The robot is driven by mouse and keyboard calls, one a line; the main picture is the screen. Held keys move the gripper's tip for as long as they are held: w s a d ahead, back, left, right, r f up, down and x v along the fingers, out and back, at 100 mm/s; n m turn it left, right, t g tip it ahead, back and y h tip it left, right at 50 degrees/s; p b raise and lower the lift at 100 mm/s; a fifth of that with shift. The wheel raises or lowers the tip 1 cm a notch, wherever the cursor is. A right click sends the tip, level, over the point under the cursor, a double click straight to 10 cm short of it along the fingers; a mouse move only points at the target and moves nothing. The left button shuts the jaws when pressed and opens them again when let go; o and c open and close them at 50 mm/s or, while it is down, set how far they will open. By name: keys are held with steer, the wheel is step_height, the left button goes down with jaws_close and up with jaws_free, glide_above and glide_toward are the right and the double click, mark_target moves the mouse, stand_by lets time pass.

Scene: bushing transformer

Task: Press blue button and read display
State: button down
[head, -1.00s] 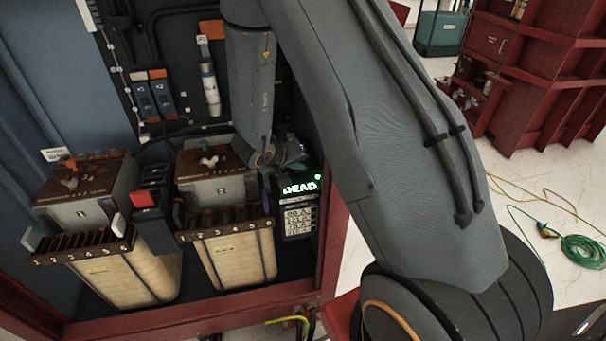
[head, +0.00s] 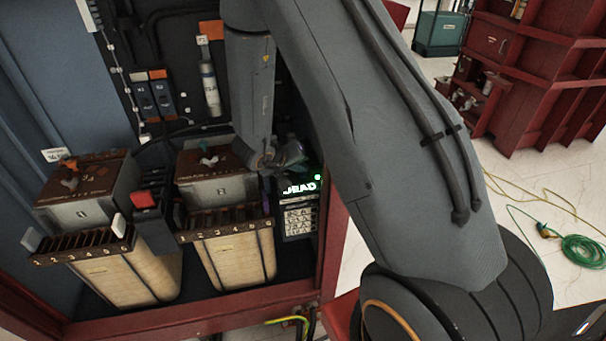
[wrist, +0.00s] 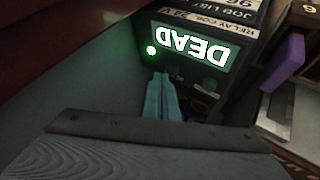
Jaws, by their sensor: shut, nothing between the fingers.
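The display (head: 300,188) glows on a dark box at the right side of the red-framed cabinet and reads "DEAD". In the wrist view the display (wrist: 193,48) shows upside down with the same word, and a green light (wrist: 152,50) glows beside it. My gripper (wrist: 165,80) shows as two pale blue fingers held together, with nothing between them. Its tips are at the box face, close to the display's edge; I cannot tell whether they touch. In the head view my wrist partly covers the display's top. I cannot make out a blue button; it may be behind the fingers.
Two box-shaped units with brown tops (head: 208,160) stand left of the display, with a red switch (head: 144,200) between them. The cabinet's red frame (head: 331,240) is close on the right. A green cable coil (head: 583,251) lies on the floor.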

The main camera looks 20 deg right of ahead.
mark_target(300, 176)
steer(key=shift+f, duration=0.6)
stand_by(0.7)
steer(key=shift+r, duration=0.1)
steer(key=shift+r+p, duration=0.85)
steer(key=shift+p, duration=0.2)
step_height(300, 176, up, 5)
steer(key=p, duration=0.5)
steer(key=shift+f, duration=0.15)
stand_by(0.6)
